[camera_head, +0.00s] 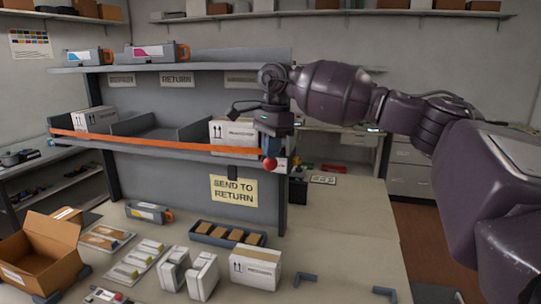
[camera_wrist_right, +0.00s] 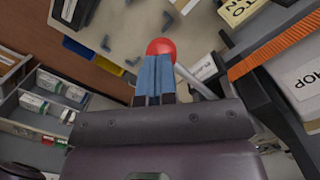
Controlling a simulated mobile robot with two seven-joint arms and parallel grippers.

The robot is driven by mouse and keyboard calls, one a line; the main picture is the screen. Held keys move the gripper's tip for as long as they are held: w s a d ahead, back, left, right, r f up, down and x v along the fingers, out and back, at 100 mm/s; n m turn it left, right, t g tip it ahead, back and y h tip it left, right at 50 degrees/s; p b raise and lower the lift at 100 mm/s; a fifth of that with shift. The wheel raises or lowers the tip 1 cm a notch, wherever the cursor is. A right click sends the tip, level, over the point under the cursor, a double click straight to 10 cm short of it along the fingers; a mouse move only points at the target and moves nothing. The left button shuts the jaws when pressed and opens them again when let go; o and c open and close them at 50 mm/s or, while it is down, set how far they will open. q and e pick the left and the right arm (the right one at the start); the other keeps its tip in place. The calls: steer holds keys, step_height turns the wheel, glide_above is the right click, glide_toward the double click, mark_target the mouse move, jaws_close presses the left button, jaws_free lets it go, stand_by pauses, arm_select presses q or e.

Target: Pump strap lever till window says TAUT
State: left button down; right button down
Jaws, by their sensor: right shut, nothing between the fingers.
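An orange strap (camera_head: 150,143) runs across the front of the middle shelf; it also shows in the wrist view (camera_wrist_right: 275,57). The lever ends in a red ball knob (camera_head: 270,164) at the strap's right end. In the wrist view the knob (camera_wrist_right: 160,46) sits just beyond my fingertips, with its grey rod (camera_wrist_right: 196,82) slanting past their right side. My right gripper (camera_head: 271,148) is shut and empty, with its blue fingers close to the knob; I cannot tell whether they touch. I cannot make out the tension window or any word in it. My left gripper is out of view.
White boxes (camera_head: 233,133) stand behind the strap. A "SEND TO RETURN" sign (camera_head: 234,190) hangs below. Toner cartridges, a blue tray (camera_head: 228,234), a white carton (camera_head: 255,267) and an open cardboard box (camera_head: 40,253) occupy the table. The table's right part (camera_head: 345,235) is mostly clear.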

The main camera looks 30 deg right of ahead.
steer(key=shift+f+b, duration=0.4)
steer(key=shift+f, duration=0.95)
steer(key=shift+d+r+p, duration=0.3)
steer(key=shift+d+p, duration=0.05)
steer(key=shift+d, duration=0.1)
steer(key=shift+d+r+p, duration=0.25)
steer(key=shift+d+p, duration=0.2)
steer(key=shift+d, duration=0.7)
steer(key=shift+r, duration=0.1)
step_height(320, 180, up, 11)
steer(key=d, duration=0.1)
steer(key=shift+f+b, duration=0.2)
steer(key=shift+b, duration=0.25)
